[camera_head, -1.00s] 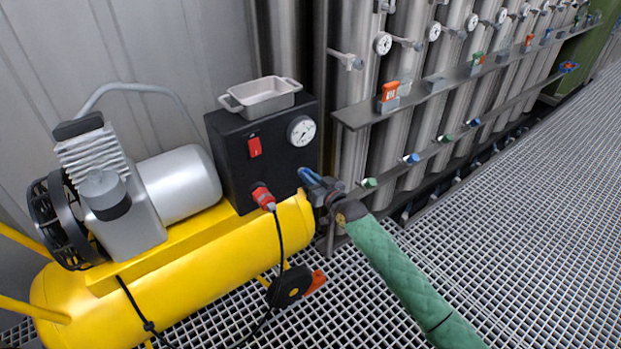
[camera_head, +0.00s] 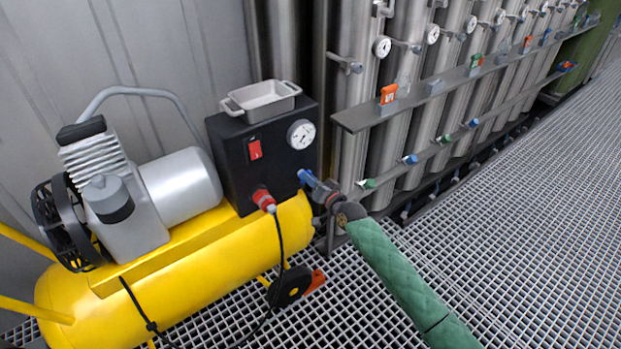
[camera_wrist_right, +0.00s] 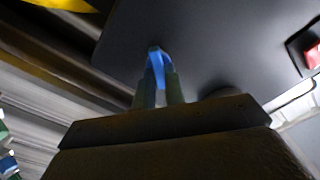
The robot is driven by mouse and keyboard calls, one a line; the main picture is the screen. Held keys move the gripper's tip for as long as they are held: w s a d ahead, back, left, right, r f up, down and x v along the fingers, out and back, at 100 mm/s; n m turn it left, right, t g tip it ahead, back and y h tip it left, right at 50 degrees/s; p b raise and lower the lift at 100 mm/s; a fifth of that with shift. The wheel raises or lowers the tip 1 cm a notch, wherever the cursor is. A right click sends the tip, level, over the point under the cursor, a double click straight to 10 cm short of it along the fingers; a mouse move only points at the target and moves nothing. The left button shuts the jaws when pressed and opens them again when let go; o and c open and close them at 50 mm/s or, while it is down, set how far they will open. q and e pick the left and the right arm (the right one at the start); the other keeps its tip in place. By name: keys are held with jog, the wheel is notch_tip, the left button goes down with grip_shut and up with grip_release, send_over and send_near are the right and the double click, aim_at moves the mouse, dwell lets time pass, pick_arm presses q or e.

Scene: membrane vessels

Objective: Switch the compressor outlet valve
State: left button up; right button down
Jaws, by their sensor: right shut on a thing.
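The compressor outlet valve has a blue handle (camera_head: 308,178) on the right side of the black control box (camera_head: 232,165), low below the gauge. My right gripper (camera_head: 322,188) reaches it from the green-sleeved arm. In the right wrist view the fingers (camera_wrist_right: 158,88) are closed around the blue handle (camera_wrist_right: 157,62), in front of the dark box face. The valve body is hidden behind the handle and gripper. My left gripper is not in view.
The yellow compressor tank (camera_head: 190,270) lies under the box. A red plug (camera_head: 264,199) with a black cable sits left of the valve. A grey tray (camera_head: 262,97) rests on the box. Steel vessels with a valve shelf (camera_head: 435,92) stand right. Grating floor is open.

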jog(key=shift+d+f+m+p, duration=0.15)
jog(key=shift+m+p, duration=0.15)
jog(key=shift+m, duration=2.25)
jog(key=shift+f+m+p, duration=0.15)
jog(key=shift+m+p, duration=0.15)
jog(key=shift+m, duration=2.25)
jog(key=c, duration=1.5)
grip_release()
jog(key=shift+o, duration=0.2)
jog(key=v, duration=0.7)
jog(key=shift+s+d, duration=0.25)
